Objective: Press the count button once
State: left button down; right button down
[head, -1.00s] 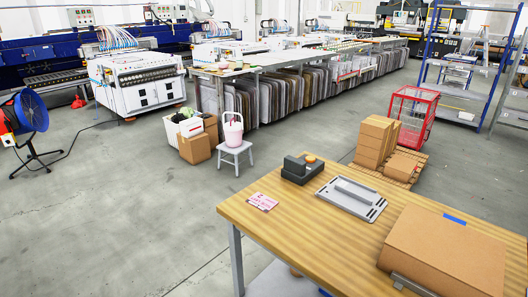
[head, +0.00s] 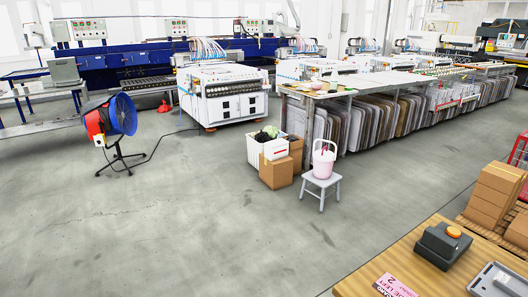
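A dark grey device (head: 440,248) with a round orange button (head: 453,232) on its top sits on the wooden table (head: 385,262) at the lower right of the head view. It is the only thing in view that looks like a count button, though I can read no label on it. A pink card (head: 395,285) with printing lies on the table to its left, partly cut off by the frame's bottom edge. Neither of my grippers is in view.
A grey plate (head: 497,281) lies on the table right of the device, cut off by the frame. Stacked boxes (head: 495,195) stand behind the table. A white stool (head: 320,184) with a pink bucket, and a blue fan (head: 122,115), stand on open floor.

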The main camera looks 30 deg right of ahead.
aim_at(453, 232)
jog(key=i+z, duration=0.15)
jog(key=i, duration=0.5)
jog(key=i+j+z, duration=0.15)
jog(key=i, duration=0.5)
jog(key=i+z, duration=0.55)
jog(key=z, duration=0.25)
jog(key=i+j+z, duration=0.1)
jog(key=i+z, duration=0.45)
jog(key=z, duration=0.3)
jog(key=i+z, duration=0.2)
jog(key=z, duration=0.2)
jog(key=i+j+z, duration=0.1)
jog(key=z, duration=0.35)
jog(key=i+j+z, duration=0.65)
jog(key=k+l, duration=0.1)
